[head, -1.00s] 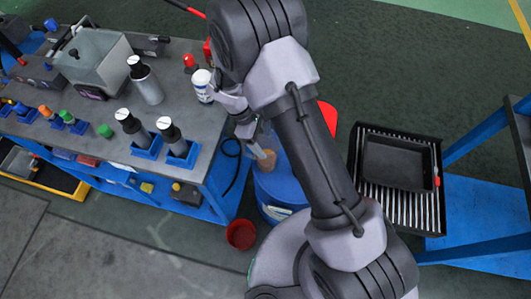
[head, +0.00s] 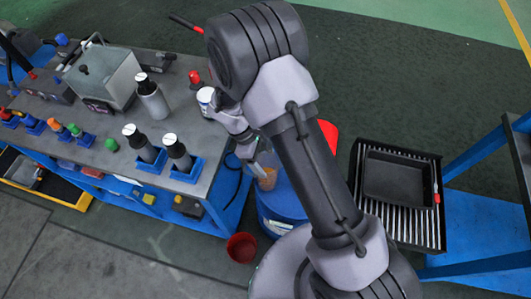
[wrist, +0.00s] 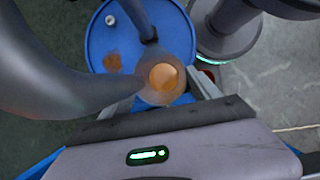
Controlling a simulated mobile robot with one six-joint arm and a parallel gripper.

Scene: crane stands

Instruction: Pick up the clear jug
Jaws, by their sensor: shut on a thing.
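The clear jug (head: 267,179) has an orange-brown patch in it and shows just above the blue drum (head: 282,206) in the head view. My gripper (head: 257,152) is shut on the jug at its upper part. In the wrist view the round jug (wrist: 166,78) is seen from above, with the orange patch inside, over the drum top (wrist: 108,38). I cannot tell whether the jug's base touches the drum.
A red bucket (head: 242,247) is on the floor by the drum.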

